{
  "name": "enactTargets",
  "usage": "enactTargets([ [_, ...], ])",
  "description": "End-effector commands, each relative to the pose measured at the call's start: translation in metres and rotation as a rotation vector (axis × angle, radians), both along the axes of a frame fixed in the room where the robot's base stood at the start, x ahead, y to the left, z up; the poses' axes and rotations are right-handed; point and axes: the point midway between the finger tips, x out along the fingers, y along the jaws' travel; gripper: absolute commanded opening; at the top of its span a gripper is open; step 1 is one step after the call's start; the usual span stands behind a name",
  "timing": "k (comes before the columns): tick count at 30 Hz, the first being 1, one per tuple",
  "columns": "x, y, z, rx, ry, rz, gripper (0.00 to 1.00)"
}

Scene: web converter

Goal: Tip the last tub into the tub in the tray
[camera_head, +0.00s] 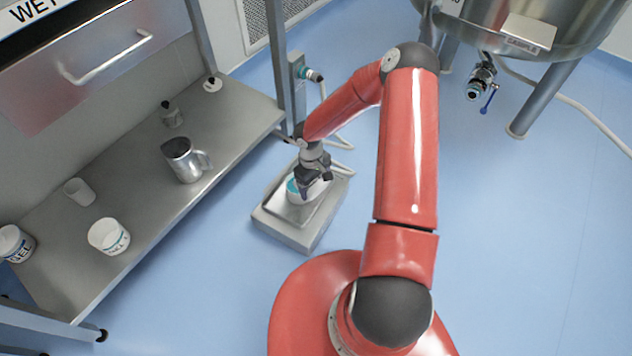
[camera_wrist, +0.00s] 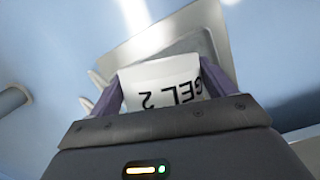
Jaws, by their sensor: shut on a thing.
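My gripper (camera_head: 314,183) is over the tray (camera_head: 323,214) on a low metal box. In the wrist view my gripper (camera_wrist: 160,82) has both fingers shut on a white tub (camera_wrist: 163,90) marked "GEL 2", its lettering upside down in that picture. In the head view a white tub with teal (camera_head: 294,190) shows at the tray, just below and beside the gripper. The gripper partly hides it, and I cannot tell whether it is the held tub or another one. The inside of the held tub is hidden.
A steel bench (camera_head: 150,215) stands at left with a white tub (camera_head: 108,237), another labelled tub (camera_head: 15,243), a white cup (camera_head: 79,192) and a steel jug (camera_head: 186,160). A steel vessel (camera_head: 560,55) with a valve (camera_head: 480,85) is at upper right. Blue floor between is clear.

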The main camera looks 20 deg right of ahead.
Motion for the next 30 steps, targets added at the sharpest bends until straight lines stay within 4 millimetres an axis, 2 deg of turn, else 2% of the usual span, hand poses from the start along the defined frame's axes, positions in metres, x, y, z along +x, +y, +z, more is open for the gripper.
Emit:
enactTargets([
  [30,0.018,0.008,0.018,-0.155,0.309,-0.002,0.55],
])
